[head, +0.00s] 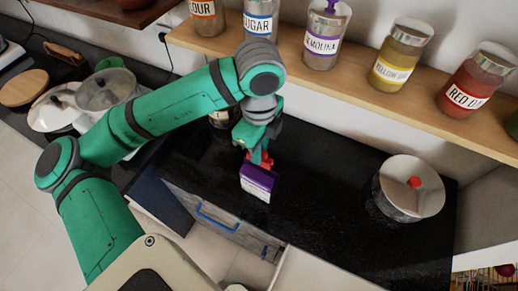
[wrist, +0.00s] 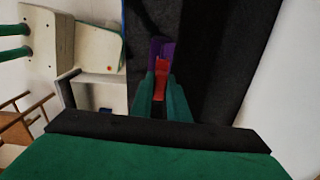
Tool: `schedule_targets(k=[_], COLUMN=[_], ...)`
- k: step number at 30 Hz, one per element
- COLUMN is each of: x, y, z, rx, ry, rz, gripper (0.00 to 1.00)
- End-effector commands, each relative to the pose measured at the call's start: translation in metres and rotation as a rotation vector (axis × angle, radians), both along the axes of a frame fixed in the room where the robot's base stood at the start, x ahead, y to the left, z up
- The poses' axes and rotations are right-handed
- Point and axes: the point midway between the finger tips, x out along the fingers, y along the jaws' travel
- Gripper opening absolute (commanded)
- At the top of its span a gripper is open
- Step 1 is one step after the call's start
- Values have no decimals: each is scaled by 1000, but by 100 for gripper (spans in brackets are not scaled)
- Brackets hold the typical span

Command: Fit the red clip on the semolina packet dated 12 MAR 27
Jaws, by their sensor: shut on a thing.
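A small packet (head: 258,182), purple above and white below, stands on the black worktop in the head view. Its print and date are too small to read. The red clip (head: 262,160) is at the packet's top edge, below my gripper (head: 257,147). In the wrist view my gripper's green fingers (wrist: 163,100) are shut on the red clip (wrist: 161,66). The purple packet (wrist: 167,48) lies just beyond the clip there. I cannot tell whether the clip's jaws are around the packet's top or only against it.
A wooden shelf (head: 360,84) with labelled jars, one a purple-labelled semolina jar (head: 325,38), runs behind. Pots (head: 105,92) stand at left. The worktop (head: 325,190) between packet and steel pot is clear.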

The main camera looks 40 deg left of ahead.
Motion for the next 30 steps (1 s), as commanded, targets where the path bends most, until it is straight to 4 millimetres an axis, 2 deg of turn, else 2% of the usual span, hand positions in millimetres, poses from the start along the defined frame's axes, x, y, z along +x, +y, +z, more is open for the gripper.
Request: schedule_targets(k=[30], x=[0], y=[0], z=[-6], rx=[0], ry=[0], rz=[0], gripper=[0])
